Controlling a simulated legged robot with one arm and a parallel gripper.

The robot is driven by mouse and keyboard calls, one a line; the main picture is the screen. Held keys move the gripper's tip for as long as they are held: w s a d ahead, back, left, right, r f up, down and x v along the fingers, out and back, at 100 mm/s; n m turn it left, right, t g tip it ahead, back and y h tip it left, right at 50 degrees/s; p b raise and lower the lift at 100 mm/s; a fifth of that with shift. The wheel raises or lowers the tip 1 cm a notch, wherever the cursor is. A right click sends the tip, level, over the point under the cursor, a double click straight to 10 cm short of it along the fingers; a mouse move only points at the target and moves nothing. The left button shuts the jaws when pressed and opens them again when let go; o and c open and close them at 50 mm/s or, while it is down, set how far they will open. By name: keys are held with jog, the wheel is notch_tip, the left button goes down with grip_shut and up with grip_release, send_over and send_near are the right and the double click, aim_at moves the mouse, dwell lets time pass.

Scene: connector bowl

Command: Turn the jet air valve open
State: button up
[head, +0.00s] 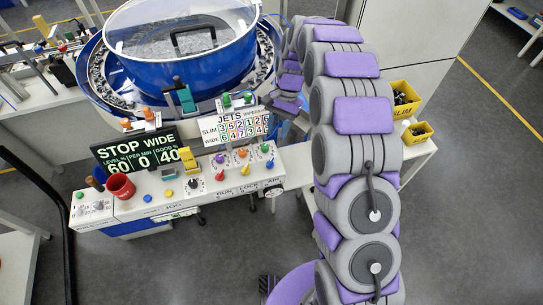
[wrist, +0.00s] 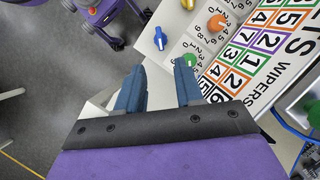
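The console (head: 205,190) carries a row of coloured pointer handles in the head view: red (head: 220,175), yellow (head: 245,169) and blue (head: 270,163). The blue one sits at the right end, above a front label that seems to read AIR. I cannot tell for sure which part is the jet air valve. In the wrist view the blue handle (wrist: 160,38) lies just beyond my fingertips, apart from them. My gripper (wrist: 160,67) is open and empty, its two blue fingers spread. In the head view my arm hides much of the area around the gripper.
A green knob (wrist: 190,60) is close to the right fingertip, with an orange knob (wrist: 218,23) beyond. The JETS number board (head: 235,127) stands behind the knobs. A large blue bowl (head: 180,50) is behind it. Yellow bins (head: 400,98) stand right of my arm.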

aim_at(271, 160)
jog(key=b+x, duration=0.1)
jog(key=x, duration=0.9)
jog(key=shift+a+f+b, duration=0.1)
jog(key=shift+f+b, duration=0.2)
jog(key=shift+b, duration=0.1)
grip_shut()
